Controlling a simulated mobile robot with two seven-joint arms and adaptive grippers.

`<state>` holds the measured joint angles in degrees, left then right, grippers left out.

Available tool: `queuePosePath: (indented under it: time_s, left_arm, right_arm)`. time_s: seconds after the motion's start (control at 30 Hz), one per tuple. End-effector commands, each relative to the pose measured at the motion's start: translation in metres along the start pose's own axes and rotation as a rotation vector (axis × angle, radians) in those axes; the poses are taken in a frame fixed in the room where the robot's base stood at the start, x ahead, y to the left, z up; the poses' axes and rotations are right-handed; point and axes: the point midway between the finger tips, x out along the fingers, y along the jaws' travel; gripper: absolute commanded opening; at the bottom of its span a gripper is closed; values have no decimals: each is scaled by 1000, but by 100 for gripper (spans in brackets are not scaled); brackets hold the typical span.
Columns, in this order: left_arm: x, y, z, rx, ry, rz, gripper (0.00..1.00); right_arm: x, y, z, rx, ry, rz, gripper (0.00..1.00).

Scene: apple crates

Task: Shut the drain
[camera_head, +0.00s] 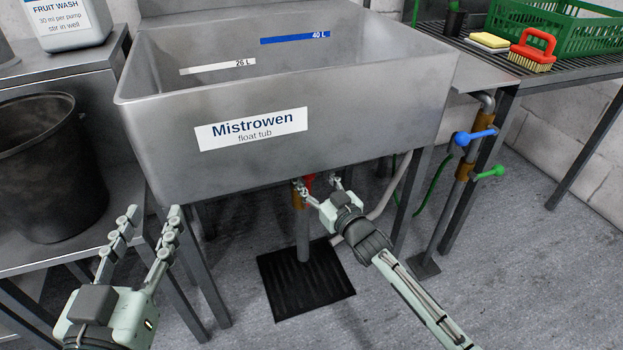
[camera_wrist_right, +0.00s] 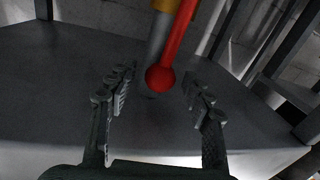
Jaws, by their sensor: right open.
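The stainless float tub (camera_head: 170,125) has a drain pipe (camera_head: 303,235) running down from its underside, with a brass valve body (camera_head: 297,200) on it. A red lever (camera_head: 309,180) shows beside the valve, mostly hidden behind my right gripper. In the right wrist view the red lever (camera_wrist_right: 182,40) ends in a round knob (camera_wrist_right: 160,79) lying between the open fingers, with no clear contact. My right gripper (camera_head: 319,186) is open under the tub. My left gripper (camera_head: 154,211) is open and empty at the lower left, away from the valve.
A black floor grate (camera_head: 305,290) lies under the pipe. A blue-handled valve (camera_head: 475,136) and a green-handled one (camera_head: 489,171) stand to the right. A dark bucket (camera_head: 45,165) is on the left bench. A grey hose and table legs stand near my right arm.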

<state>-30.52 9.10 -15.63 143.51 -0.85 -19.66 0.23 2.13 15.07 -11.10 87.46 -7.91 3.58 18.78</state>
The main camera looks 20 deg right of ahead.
Motion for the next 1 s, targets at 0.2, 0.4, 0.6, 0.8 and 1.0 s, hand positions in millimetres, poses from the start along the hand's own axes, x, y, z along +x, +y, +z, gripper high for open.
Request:
queuePosePath:
  time_s: [0.2,0.4,0.6,0.8,1.0]
  left_arm:
    - [0,0,0,0,1,0,40]
    - [0,0,0,0,0,0,40]
    - [0,0,0,0,0,1,40]
    - [0,0,0,0,0,0,40]
    - [0,0,0,1,-4,0,40]
  right_arm:
    - [0,0,0,0,-1,0,49]
    - [0,0,0,0,-1,0,24]
    - [0,0,0,0,-1,0,0]
    - [0,0,1,0,-1,0,0]
    - [-1,2,1,15,1,0,0]
